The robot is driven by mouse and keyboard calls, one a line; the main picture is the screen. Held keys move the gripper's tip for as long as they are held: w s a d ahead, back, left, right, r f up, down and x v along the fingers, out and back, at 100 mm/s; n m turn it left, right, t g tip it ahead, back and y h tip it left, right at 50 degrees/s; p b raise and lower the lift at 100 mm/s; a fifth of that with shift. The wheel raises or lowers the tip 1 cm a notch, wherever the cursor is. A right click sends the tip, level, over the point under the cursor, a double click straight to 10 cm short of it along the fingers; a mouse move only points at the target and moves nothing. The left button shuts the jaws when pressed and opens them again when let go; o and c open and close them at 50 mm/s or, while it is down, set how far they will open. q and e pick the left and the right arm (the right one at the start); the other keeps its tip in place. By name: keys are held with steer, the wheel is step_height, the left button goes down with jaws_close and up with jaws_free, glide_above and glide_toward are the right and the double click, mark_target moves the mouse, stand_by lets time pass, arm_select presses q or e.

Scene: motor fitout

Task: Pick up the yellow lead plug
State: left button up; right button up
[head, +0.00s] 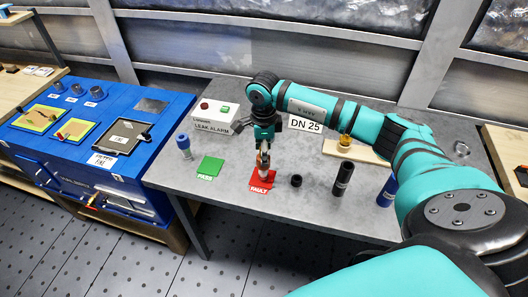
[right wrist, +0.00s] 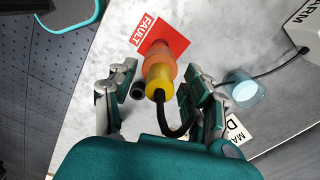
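The yellow lead plug (right wrist: 158,76) is in the right wrist view, with an orange part (right wrist: 160,50) beyond it and a black cable curving from its near end. It stands over the red FAULT mat (right wrist: 166,38), which also shows in the head view (head: 258,187). My right gripper (right wrist: 161,72) has its fingers on either side of the plug. Gaps show between the fingers and the plug, so it looks open around it. In the head view my right gripper (head: 263,153) points down over the mat and partly hides the plug. My left gripper is in neither view.
A short black cylinder (head: 296,181) stands just right of the mat, with a tall black cylinder (head: 343,178) farther right. A green mat (head: 210,167) lies left. The leak alarm box (head: 214,117) and DN 25 sign (head: 305,124) are behind. Bare tabletop lies in front.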

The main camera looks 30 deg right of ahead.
jaws_close()
steer(key=shift+r, duration=0.1)
